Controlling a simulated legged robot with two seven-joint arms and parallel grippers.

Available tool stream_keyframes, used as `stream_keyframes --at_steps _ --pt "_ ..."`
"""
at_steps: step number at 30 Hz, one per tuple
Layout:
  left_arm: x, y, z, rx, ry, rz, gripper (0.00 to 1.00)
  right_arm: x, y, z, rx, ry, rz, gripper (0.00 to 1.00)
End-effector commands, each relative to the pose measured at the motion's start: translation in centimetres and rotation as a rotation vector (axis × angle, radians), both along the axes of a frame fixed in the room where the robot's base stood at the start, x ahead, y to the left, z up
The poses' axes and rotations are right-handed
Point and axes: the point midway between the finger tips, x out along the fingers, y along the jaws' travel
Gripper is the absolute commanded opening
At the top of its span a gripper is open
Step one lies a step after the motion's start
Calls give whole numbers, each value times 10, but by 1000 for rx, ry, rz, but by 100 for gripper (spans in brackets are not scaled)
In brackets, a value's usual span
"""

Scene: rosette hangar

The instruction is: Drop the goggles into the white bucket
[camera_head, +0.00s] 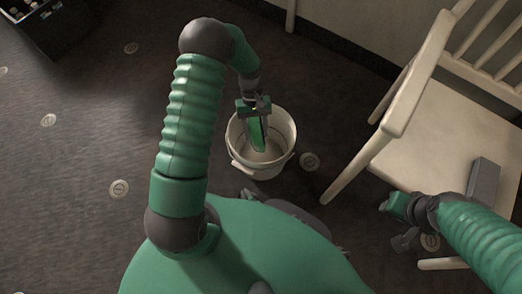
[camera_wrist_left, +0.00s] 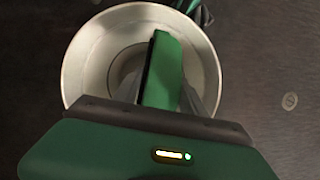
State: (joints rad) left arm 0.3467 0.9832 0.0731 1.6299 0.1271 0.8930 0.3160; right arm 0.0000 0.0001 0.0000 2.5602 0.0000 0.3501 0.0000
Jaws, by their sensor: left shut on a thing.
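The white bucket (camera_head: 234,128) stands on the dark floor, and its round rim also shows in the left wrist view (camera_wrist_left: 78,62). My left gripper (camera_head: 256,118) points down over the bucket and is shut on the goggles (camera_head: 257,138). They show as a green and dark piece hanging inside the outline of the bucket's mouth. In the left wrist view the goggles (camera_wrist_left: 165,68) stick out from between the fingers, over the bucket's opening. Whether they touch the bucket cannot be told. My right gripper (camera_head: 388,206) is small, beside the chair; its opening is unclear.
A cream wooden chair (camera_head: 440,140) stands at the right with a grey box (camera_head: 484,184) on its seat. A black crate (camera_head: 45,30) with small items is at the top left. Round discs (camera_head: 119,188) dot the floor. The floor left of the bucket is mostly clear.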

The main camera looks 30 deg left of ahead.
Motion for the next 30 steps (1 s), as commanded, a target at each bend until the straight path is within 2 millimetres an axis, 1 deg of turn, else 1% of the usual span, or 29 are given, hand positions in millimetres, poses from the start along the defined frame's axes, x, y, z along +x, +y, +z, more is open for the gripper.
stream_keyframes --at_steps 6,7,12,20,23,26,29,30 --pt "0 0 1 0 0 -1 7 0 0 0 0 0 0 36" --pt "0 0 1 0 0 -1 51 0 0 0 0 0 0 36" --pt "0 0 1 0 0 -1 73 0 0 0 0 -1 0 36" --pt "0 0 1 0 0 -1 74 0 0 0 0 0 0 36" --pt "2 1 6 0 -1 -1 74 0 0 5 0 0 0 36" --pt "7 5 23 1 -3 -1 74 0 0 17 0 0 0 36" --pt "14 11 50 1 -4 0 74 0 0 35 0 0 0 36" --pt "17 14 61 1 -4 0 74 0 0 43 0 0 0 36"
